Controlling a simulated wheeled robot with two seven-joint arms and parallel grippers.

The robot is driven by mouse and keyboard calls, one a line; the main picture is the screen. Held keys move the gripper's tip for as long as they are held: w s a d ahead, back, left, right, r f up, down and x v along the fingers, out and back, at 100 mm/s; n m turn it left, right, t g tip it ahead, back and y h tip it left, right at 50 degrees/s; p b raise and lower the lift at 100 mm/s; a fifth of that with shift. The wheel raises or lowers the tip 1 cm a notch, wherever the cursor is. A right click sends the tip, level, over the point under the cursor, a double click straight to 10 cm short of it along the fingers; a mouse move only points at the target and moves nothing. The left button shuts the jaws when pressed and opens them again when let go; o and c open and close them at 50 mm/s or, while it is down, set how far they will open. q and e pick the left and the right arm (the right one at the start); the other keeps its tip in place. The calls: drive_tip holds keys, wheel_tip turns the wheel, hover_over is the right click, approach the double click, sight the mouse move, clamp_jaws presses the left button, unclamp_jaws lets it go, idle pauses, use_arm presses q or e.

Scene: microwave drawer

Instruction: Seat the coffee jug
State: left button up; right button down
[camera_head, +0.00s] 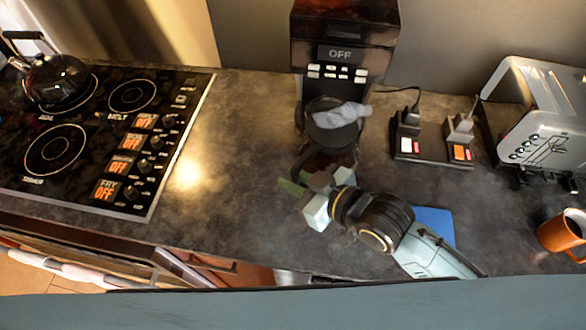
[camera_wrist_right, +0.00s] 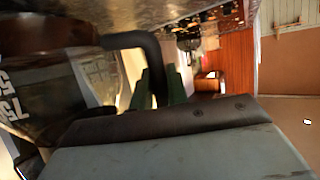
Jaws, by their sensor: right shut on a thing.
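The coffee machine (camera_head: 345,50) stands against the back wall, with a panel reading OFF. The coffee jug (camera_head: 332,132), dark with a pale grey patch on top, is at the machine's lower front in the head view. I cannot tell whether it is seated on the base. My right gripper (camera_head: 303,182) is shut on the jug's black handle, on the near side of the jug. In the right wrist view, the green fingers (camera_wrist_right: 158,88) are around the handle (camera_wrist_right: 150,50), and the jug's marked glass side (camera_wrist_right: 35,95) is at the left. My left gripper is not in view.
A stove (camera_head: 150,150) with a kettle (camera_head: 57,78) is at left. A power strip (camera_head: 430,148), toaster (camera_head: 545,115) and orange mug (camera_head: 562,232) are at right. A blue flat thing (camera_head: 437,222) lies partly under my right arm. The counter left of the jug is clear.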

drive_tip(key=shift+s+a+r, duration=0.1)
drive_tip(key=shift+a+r, duration=0.05)
drive_tip(key=shift+a, duration=0.05)
idle(0.3)
drive_tip(key=shift+r+p, duration=0.1)
drive_tip(key=shift+p, duration=0.35)
drive_tip(key=shift+w+d+f+b, duration=0.2)
drive_tip(key=shift+w+d+b, duration=0.2)
drive_tip(key=shift+w, duration=1.2)
drive_tip(key=shift+w+d+f+b, duration=0.25)
drive_tip(key=shift+w+b, duration=0.2)
drive_tip(key=shift+w, duration=1.1)
drive_tip(key=shift+w+d+f+b, duration=0.15)
drive_tip(key=shift+w+d+b, duration=0.25)
drive_tip(key=shift+w, duration=1.2)
drive_tip(key=w+d+b, duration=0.1)
drive_tip(key=w+b, duration=0.4)
drive_tip(key=w, duration=0.4)
drive_tip(key=shift+d+b, duration=0.3)
drive_tip(key=shift+d, duration=0.05)
drive_tip(key=shift+r+p, duration=0.1)
drive_tip(key=shift+p, duration=0.25)
